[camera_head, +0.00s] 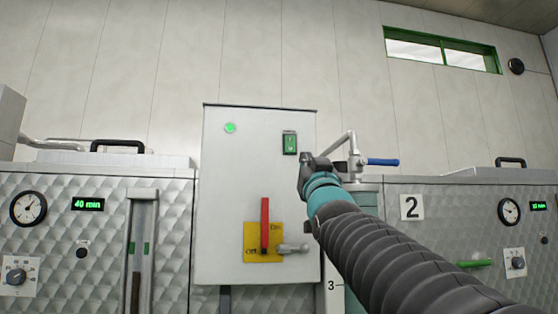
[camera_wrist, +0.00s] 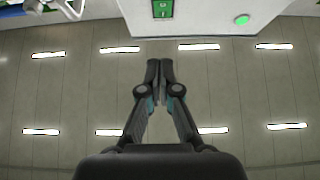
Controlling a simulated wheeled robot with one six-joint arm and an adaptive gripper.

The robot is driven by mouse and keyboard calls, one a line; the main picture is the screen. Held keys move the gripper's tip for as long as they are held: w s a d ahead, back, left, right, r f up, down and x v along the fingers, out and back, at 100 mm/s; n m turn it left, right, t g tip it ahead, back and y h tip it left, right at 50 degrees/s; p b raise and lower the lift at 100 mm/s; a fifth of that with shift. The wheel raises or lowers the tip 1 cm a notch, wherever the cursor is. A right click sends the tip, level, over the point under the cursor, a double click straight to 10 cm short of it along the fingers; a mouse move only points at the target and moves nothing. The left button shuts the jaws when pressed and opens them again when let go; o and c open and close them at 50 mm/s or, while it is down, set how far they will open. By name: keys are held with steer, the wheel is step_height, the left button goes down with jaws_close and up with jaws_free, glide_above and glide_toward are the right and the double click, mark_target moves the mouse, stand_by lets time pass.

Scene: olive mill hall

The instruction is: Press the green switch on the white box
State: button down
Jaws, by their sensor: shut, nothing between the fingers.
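The white box (camera_head: 225,185) stands upright against the wall in the head view. The green switch (camera_head: 290,142) is a small upright rectangle near its upper right. In the wrist view the switch (camera_wrist: 162,8) shows at the top edge, partly cut off, on the white box (camera_wrist: 205,15). My gripper (camera_wrist: 158,62) is shut and empty, with its fingertips below the switch in that picture and apart from it. In the head view my gripper (camera_head: 305,165) appears just below and right of the switch; its fingertips are hard to make out.
The box also bears a round green light (camera_head: 230,127) and a red lever (camera_head: 265,225) on a yellow plate (camera_head: 262,252). A pipe with a blue-handled valve (camera_head: 382,162) is close right of my gripper. Quilted metal machines (camera_head: 90,250) flank the box.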

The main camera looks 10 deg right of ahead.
steer(key=shift+r, duration=0.1)
steer(key=p, duration=0.4)
glide_toward(293, 145)
step_height(293, 145, up, 5)
steer(key=w, duration=0.2)
steer(key=w+f+p, duration=0.1)
steer(key=w, duration=0.1)
steer(key=shift+w+f, duration=0.1)
steer(key=shift+w, duration=0.35)
